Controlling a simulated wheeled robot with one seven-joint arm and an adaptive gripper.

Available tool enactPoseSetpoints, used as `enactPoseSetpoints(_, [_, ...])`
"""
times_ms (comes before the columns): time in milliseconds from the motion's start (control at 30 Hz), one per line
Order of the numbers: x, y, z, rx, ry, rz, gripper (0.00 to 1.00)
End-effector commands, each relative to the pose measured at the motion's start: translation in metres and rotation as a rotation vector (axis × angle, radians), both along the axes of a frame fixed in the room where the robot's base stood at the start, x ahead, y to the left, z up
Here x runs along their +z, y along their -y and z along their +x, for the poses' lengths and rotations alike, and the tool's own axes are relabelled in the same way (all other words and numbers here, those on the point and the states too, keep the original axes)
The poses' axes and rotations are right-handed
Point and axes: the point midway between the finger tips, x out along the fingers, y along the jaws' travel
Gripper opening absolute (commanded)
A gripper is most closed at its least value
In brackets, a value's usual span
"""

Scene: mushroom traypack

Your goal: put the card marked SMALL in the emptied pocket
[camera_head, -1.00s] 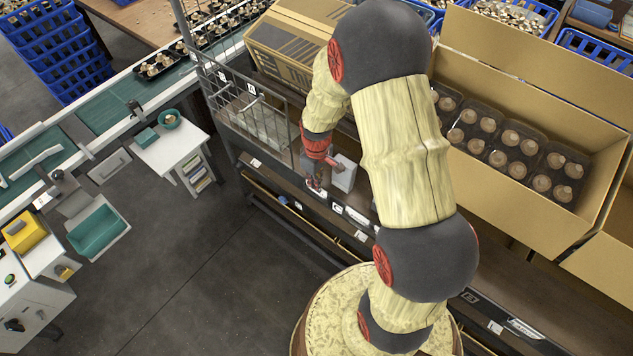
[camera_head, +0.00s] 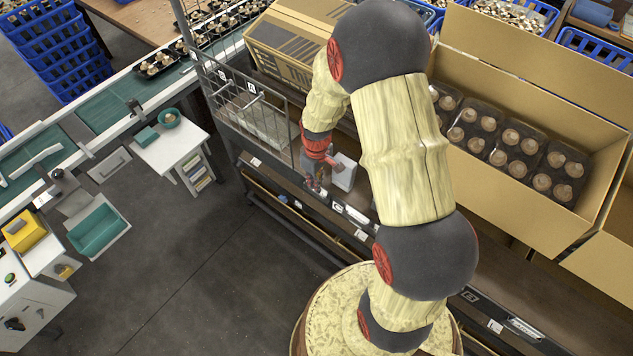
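My gripper (camera_head: 315,186) points down at the front edge of the workbench, left of my arm links. Its fingers are small and dark, and I cannot tell whether they are open or shut or hold a card. White cards or labels sit along the bench's front rail, one (camera_head: 337,208) just right of the gripper and another (camera_head: 357,215) farther right. Their print is too small to read, so I cannot tell which is marked SMALL. I cannot pick out the emptied pocket. My arm hides part of the rail.
A wire rack (camera_head: 246,105) stands on the bench left of the gripper. A closed carton (camera_head: 285,45) lies behind it. An open carton (camera_head: 540,235) with mushroom trays (camera_head: 490,125) stands at the right. A white side table (camera_head: 172,145) and open floor are at the left.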

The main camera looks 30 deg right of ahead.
Motion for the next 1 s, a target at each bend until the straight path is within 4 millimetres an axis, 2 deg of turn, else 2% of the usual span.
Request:
enactPoseSetpoints(300, [0.000, 0.000, 0.000, 0.000, 0.000, 0.000, 0.26])
enactPoseSetpoints(667, [0.005, 0.000, 0.000, 0.000, 0.001, -0.001, 0.26])
enactPoseSetpoints(767, [0.016, 0.000, 0.001, 0.000, 0.003, -0.001, 0.26])
enactPoseSetpoints(1000, [0.064, 0.000, 0.001, 0.000, 0.005, -0.001, 0.26])
